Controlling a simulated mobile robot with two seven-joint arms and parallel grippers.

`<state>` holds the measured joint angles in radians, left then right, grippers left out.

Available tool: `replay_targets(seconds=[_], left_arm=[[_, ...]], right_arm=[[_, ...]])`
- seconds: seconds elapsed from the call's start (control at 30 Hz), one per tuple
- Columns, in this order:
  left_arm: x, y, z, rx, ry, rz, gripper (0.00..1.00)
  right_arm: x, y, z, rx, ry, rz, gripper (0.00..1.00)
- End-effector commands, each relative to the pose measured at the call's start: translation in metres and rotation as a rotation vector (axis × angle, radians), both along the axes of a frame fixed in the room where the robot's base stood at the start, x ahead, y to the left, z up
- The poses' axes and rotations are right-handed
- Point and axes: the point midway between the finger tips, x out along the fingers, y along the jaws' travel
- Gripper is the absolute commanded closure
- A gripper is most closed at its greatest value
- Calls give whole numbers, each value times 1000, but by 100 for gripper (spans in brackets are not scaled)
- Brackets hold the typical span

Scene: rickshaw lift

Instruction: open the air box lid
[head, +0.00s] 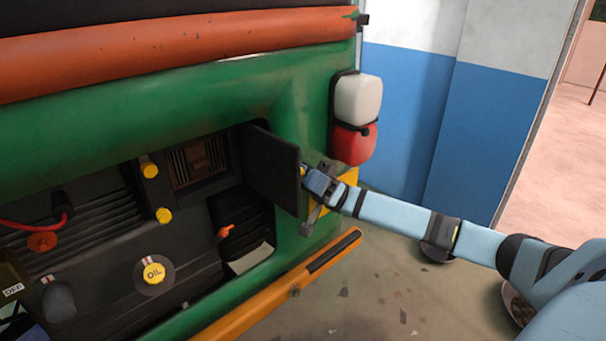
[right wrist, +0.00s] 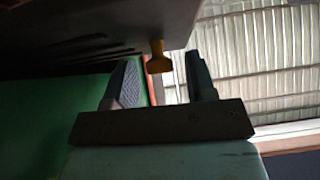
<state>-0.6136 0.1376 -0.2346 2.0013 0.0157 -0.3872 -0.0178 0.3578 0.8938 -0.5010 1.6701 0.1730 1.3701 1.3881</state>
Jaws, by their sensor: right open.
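The air box lid (head: 272,168) is a dark flat panel in the head view. It stands swung out from the green body, with its right edge outward. The opened air box (head: 200,162) shows a ribbed brown interior to its left. My right gripper (head: 314,180) is at the lid's outer edge. In the right wrist view its two fingers (right wrist: 160,82) are open, on either side of a yellow knob (right wrist: 158,62) that hangs from a dark panel. Whether a finger touches the knob, I cannot tell. My left gripper is in neither view.
Yellow knobs (head: 149,170) sit left of the air box. A yellow oil cap (head: 154,272) is lower left. A white and red container (head: 356,115) hangs above my right gripper. An orange bar (head: 290,290) crosses below. Open floor (head: 400,300) lies to the right.

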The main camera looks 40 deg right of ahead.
Motion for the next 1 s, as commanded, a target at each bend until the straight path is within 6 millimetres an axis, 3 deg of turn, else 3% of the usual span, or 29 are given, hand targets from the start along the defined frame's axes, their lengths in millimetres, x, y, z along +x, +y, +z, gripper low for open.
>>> replay_targets(seconds=[0.17, 0.63, 1.0], left_arm=[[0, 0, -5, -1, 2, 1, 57], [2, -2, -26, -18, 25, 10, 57], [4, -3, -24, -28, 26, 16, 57]], right_arm=[[1, -9, -11, 0, 1, -1, 49], [10, -78, -81, -1, 1, -3, 49], [12, -97, -98, 0, 0, 0, 49]])
